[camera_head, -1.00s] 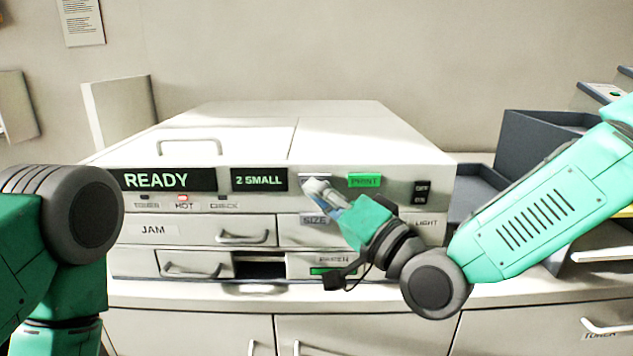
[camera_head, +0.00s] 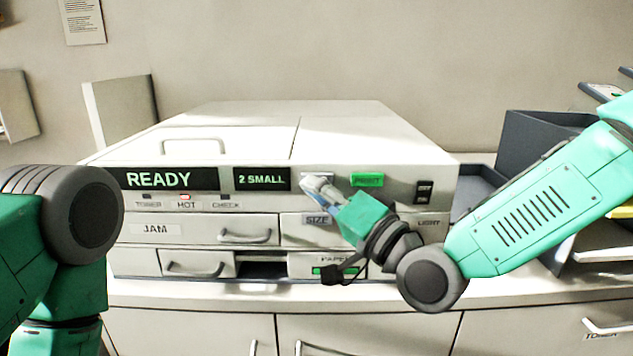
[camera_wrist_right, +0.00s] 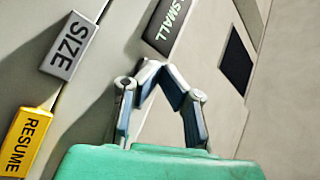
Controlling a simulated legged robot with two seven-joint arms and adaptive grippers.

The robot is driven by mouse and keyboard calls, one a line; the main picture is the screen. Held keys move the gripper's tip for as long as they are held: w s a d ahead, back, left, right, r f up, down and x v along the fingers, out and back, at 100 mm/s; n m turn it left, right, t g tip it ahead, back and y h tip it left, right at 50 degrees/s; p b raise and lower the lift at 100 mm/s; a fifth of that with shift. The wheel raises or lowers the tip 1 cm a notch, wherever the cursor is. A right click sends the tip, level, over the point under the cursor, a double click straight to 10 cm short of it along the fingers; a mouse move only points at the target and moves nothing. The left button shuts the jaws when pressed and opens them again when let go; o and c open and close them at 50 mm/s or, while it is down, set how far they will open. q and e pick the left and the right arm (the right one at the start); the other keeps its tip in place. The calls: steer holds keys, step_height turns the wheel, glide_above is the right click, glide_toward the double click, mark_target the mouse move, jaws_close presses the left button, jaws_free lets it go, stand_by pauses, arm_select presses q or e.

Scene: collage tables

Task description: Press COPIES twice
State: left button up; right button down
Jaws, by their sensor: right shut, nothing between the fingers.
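The copier (camera_head: 200,137) shows READY on one display and "2 SMALL" on a second display (camera_head: 262,179). My right gripper (camera_head: 312,183) is shut and empty, with its fingertips at the front panel just right of the second display. The tips cover most of the spot between that display and the green PRINT button (camera_head: 367,180); no COPIES label can be read. In the right wrist view the fingertips (camera_wrist_right: 152,66) meet at the panel, below the SMALL display (camera_wrist_right: 167,25). I cannot tell whether they touch a button. My left gripper is out of view.
The grey SIZE button (camera_head: 317,219) sits just below the gripper; it also shows in the right wrist view (camera_wrist_right: 70,45), near a yellow RESUME button (camera_wrist_right: 27,142). A dark tray (camera_head: 540,140) stands right of the copier.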

steer(key=shift+a, duration=0.1)
steer(key=shift+w+d, duration=0.15)
steer(key=shift+d, duration=0.15)
steer(key=shift+w+a, duration=0.15)
steer(key=shift+w, duration=0.15)
stand_by(0.6)
steer(key=shift+s, duration=0.15)
steer(key=shift+s+d, duration=0.35)
steer(key=shift+s, duration=0.35)
steer(key=shift+s+b, duration=0.3)
steer(key=shift+s, duration=2.25)
